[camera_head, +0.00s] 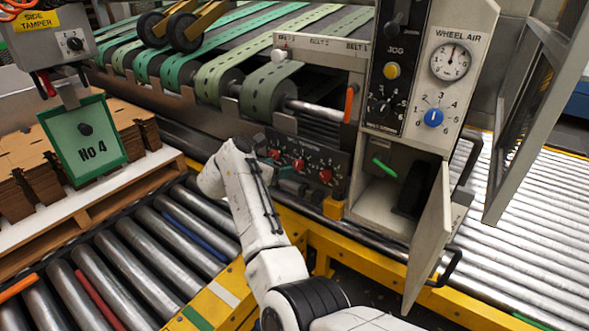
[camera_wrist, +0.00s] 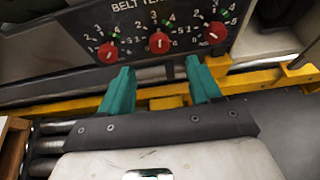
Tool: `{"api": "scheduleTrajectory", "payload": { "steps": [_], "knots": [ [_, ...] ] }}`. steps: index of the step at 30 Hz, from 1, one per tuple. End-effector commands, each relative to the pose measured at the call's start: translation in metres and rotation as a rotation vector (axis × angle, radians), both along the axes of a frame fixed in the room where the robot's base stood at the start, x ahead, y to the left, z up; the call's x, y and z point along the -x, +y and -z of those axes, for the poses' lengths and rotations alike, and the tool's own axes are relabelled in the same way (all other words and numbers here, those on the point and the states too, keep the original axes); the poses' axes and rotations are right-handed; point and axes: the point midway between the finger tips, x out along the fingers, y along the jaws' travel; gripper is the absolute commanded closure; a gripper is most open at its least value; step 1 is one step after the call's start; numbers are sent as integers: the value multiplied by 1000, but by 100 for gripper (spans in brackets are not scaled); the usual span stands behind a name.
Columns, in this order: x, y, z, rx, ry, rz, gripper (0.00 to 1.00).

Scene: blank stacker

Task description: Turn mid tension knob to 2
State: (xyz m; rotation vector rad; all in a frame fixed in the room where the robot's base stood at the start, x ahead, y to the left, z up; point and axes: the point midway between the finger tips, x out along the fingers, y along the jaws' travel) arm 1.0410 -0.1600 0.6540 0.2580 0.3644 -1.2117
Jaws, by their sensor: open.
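The mid tension knob (camera_wrist: 159,43) is red, between the left red knob (camera_wrist: 108,52) and the right red knob (camera_wrist: 214,32) on the dark belt tension panel. Its white mark looks close to upright in the wrist view; I cannot tell the exact number it points to. The mid knob also shows in the head view (camera_head: 298,164). My gripper (camera_wrist: 161,66) is open, its teal fingers spread below the mid knob in the picture, one to each side. Nothing is between them, and they appear apart from the knob. In the head view my arm partly hides the gripper.
A yellow rail (camera_head: 365,255) runs below the panel. An open cabinet door (camera_head: 430,240) stands to the right of it. A wheel air panel (camera_head: 425,75) with a blue knob is above. Rollers (camera_head: 120,275) and a pallet of cardboard (camera_head: 85,205) lie to the left.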

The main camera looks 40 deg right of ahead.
Motion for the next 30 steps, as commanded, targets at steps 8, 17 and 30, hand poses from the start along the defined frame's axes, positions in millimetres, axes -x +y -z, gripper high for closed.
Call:
{"api": "scheduleTrajectory", "payload": {
  "steps": [8, 17, 30],
  "knots": [
    [-4, -7, 13, 25, -13, -7, 37],
    [-21, -55, 37, 25, -11, -7, 37],
    [-33, -87, 47, 25, -12, -9, 37]
  ]
}}
